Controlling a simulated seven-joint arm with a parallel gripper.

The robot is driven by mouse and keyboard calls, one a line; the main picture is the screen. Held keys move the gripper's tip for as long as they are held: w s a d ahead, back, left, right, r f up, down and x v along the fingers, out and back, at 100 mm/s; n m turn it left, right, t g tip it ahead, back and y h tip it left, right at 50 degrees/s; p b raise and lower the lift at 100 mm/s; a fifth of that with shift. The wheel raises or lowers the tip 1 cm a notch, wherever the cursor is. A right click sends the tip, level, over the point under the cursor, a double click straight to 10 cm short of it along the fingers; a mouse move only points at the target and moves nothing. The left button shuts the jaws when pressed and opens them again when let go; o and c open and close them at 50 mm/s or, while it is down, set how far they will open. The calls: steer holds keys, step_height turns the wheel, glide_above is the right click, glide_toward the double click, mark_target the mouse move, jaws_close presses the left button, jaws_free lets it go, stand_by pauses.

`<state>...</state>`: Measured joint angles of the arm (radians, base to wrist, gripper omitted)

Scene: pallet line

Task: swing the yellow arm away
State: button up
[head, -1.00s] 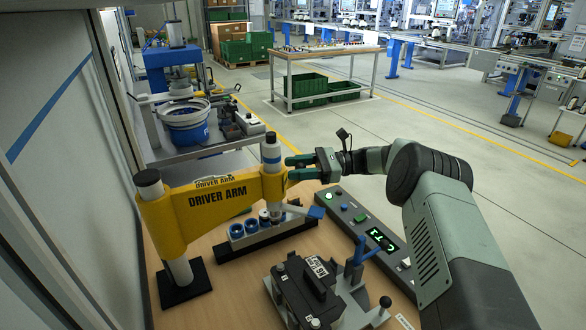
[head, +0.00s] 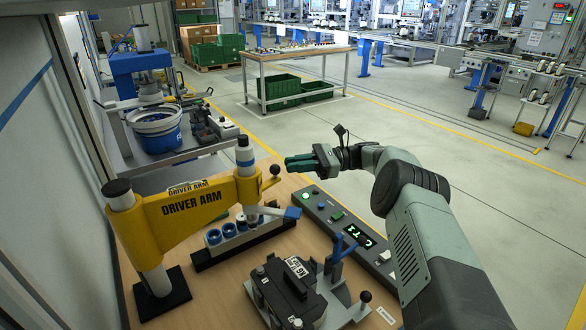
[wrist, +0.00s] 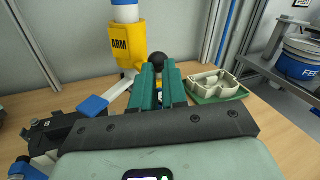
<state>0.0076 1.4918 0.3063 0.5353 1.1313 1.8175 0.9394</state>
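The yellow driver arm (head: 180,212), lettered DRIVER ARM, reaches right from a post with a black cap at the left of the bench.
Below the driver arm is a black rack with blue cups (head: 230,231). A black fixture block (head: 290,285) with a blue lever stands in front. A control panel (head: 345,230) with a green display lies under my arm.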

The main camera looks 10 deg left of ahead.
steer(key=d+r+m+t, duration=0.1)
steer(key=r+m+t+y, duration=0.1)
steer(key=d+r+t, duration=0.1)
steer(key=shift+w+d+m+y, duration=0.25)
steer(key=shift+d+m+y, duration=0.05)
steer(key=shift+m+y, duration=0.1)
jaws_close()
steer(key=s+d+m+t+h, duration=0.3)
steer(key=s+d+m+t, duration=0.5)
steer(key=s+d+t, duration=0.15)
steer(key=x, duration=1.4)
steer(key=shift+w+f, duration=0.2)
steer(key=shift+w, duration=0.2)
steer(key=shift+w, duration=0.1)
